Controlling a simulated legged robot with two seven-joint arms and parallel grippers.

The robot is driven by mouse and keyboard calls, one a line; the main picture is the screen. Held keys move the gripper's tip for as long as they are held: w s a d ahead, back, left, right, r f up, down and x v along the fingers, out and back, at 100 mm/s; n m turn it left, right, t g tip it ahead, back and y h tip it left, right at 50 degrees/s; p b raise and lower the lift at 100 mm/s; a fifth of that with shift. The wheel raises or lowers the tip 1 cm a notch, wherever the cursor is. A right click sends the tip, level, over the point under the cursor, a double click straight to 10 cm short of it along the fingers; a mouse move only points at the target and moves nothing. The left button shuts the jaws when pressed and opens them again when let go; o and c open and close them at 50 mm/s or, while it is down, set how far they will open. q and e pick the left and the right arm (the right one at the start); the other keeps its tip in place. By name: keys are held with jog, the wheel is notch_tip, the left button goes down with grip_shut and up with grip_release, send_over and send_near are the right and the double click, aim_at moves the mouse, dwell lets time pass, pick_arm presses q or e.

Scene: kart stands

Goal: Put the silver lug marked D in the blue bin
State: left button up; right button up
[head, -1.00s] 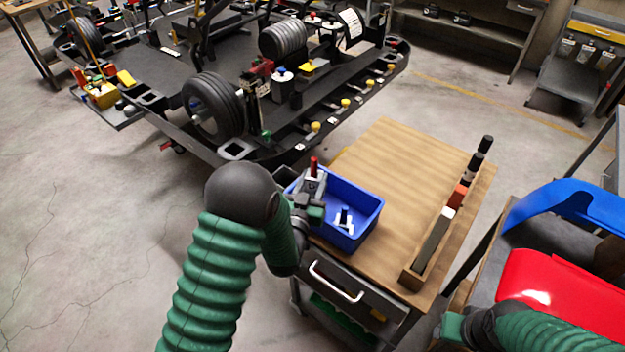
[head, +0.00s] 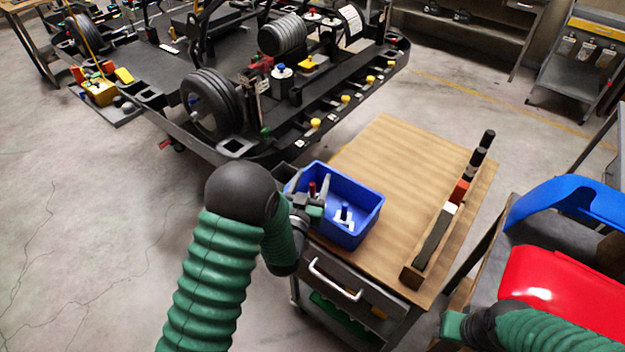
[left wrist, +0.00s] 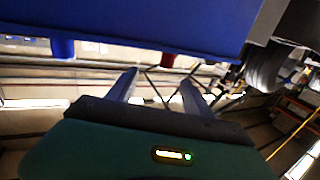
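The blue bin (head: 362,232) stands on the left edge of the wooden cart top. A lug with a red peg (head: 312,188) is at the bin's left end, its body mostly hidden by my gripper and the bin. My left gripper (head: 313,208) is at the bin's left side. In the left wrist view its fingers (left wrist: 160,90) are apart with nothing between them; the red peg (left wrist: 168,60) shows beyond, past the bin wall (left wrist: 130,22). A silver lug with a blue peg (head: 345,216) also lies in the bin. No letter is readable. My right gripper (head: 453,326) is at the lower right, partly seen.
Bare wood lies between rack and bin. A kart (head: 270,140) on a stand is behind. Red (head: 565,285) and blue (head: 570,200) panels are at right.

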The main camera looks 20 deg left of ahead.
pick_arm(q)
jog(key=shift+a, duration=0.25)
